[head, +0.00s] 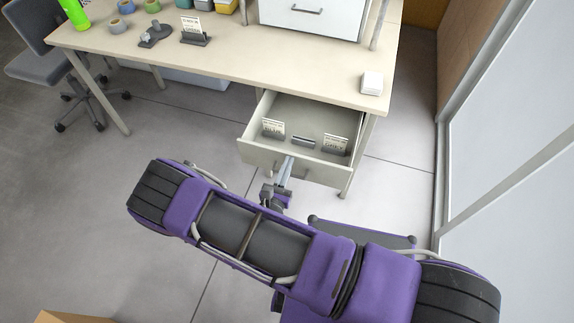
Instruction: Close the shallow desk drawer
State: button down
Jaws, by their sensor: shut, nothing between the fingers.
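The shallow desk drawer (259,151) hangs under the right part of the desk (225,61) and is pulled well out. It holds two small card stands (273,127) and (334,143) and a small dark-and-light item (303,140) between them. My purple arm crosses the lower picture.
The desktop carries tape rolls (126,6), a card stand (194,30), a white cabinet (312,15) and a white block (372,82). A desk leg (356,165) stands right of the drawer. A chair (45,65) is far left. Floor left of the drawer is clear.

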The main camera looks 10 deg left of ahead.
jog(key=w+d+b, duration=0.1)
jog(key=w+b, duration=0.3)
jog(key=w, duration=1.9)
jog(key=shift+d+r+b, duration=0.15)
jog(key=shift+d+b, duration=0.15)
jog(key=shift+d, duration=0.1)
jog(key=shift+w+r, duration=0.15)
